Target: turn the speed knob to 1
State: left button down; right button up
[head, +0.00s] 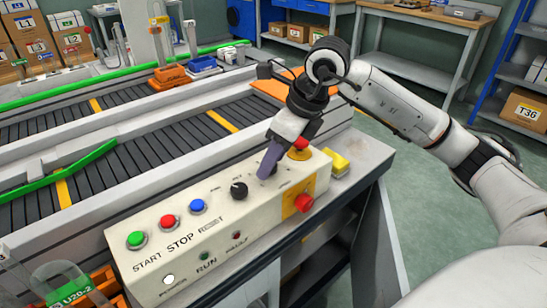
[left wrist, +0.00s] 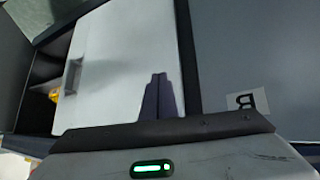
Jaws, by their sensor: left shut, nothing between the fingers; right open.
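A cream control panel (head: 200,247) stands at the front of the conveyor. A black knob (head: 238,190) sits on its top, right of the blue button. My right gripper (head: 266,174) reaches down to the panel just right of this knob. Its purple fingers cover the spot there, and a dark part shows beside the tips, perhaps a second knob. The knob labels are too small to read, so I cannot tell which is speed. The right gripper is open. My left gripper (left wrist: 160,78) is shut and empty in the left wrist view, in front of a pale surface.
Green (head: 136,240), red (head: 167,222) and blue (head: 197,206) buttons line the panel's left. Dark conveyor rollers (head: 140,150) run behind. The floor (head: 425,215) at right is clear.

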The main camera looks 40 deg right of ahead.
jog(key=shift+c, duration=0.4)
jog(key=c, duration=0.9)
jog(key=shift+c, duration=0.2)
